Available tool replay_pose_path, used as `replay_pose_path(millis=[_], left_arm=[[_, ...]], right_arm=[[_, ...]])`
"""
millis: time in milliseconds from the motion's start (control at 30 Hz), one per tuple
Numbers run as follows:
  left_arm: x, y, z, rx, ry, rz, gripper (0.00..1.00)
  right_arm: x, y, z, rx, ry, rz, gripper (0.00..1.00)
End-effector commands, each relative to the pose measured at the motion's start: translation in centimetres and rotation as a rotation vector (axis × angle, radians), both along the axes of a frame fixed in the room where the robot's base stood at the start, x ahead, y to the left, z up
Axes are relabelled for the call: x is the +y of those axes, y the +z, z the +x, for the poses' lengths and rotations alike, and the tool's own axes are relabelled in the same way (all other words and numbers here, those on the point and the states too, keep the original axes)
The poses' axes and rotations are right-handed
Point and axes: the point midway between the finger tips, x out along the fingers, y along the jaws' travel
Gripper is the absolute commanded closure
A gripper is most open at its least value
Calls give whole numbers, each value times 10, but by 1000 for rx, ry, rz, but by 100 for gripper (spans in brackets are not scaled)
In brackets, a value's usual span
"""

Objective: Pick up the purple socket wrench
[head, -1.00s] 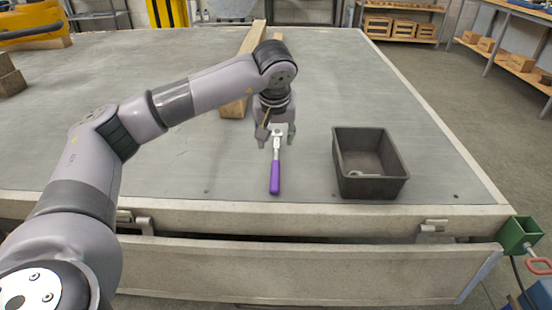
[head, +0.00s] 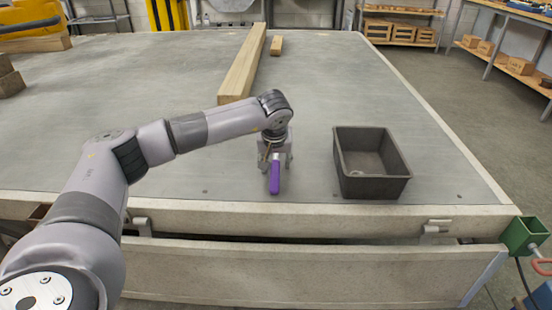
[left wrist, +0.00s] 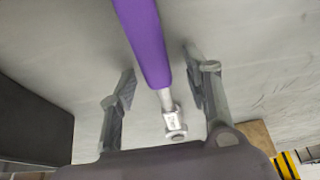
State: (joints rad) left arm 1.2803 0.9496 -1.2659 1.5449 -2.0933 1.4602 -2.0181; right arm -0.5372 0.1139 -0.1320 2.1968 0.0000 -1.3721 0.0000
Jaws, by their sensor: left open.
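The purple socket wrench (head: 275,178) lies on the grey trailer deck (head: 110,150), its purple handle toward the near edge. In the left wrist view its purple handle (left wrist: 145,40) and metal head (left wrist: 174,120) show. My left gripper (head: 275,170) is over the wrench, pointing down. It is open, and in the left wrist view its fingers (left wrist: 158,80) stand one on each side of the wrench, apart from it. The metal head is hidden by my gripper in the head view. My right gripper is not in view.
A dark open bin (head: 362,188) stands right of the wrench, with a small metal thing inside. A long wooden beam (head: 243,65) and a small wood block (head: 276,45) lie farther back. The near deck edge (head: 300,215) is close to the handle.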

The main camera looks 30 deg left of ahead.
Motion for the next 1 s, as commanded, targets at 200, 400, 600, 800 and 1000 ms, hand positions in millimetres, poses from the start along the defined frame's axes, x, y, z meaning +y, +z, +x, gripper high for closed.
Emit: replay_pose_path(millis=[200,400,600,800,1000], left_arm=[[0,0,0,-1,0,0,57],[0,1,0,-1,0,0,70],[0,1,0,-1,0,0,84],[0,1,0,-1,0,0,97],[0,1,0,-1,0,0,100]], right_arm=[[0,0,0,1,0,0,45],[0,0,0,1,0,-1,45],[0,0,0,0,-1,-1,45],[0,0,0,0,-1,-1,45],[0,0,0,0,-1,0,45]])
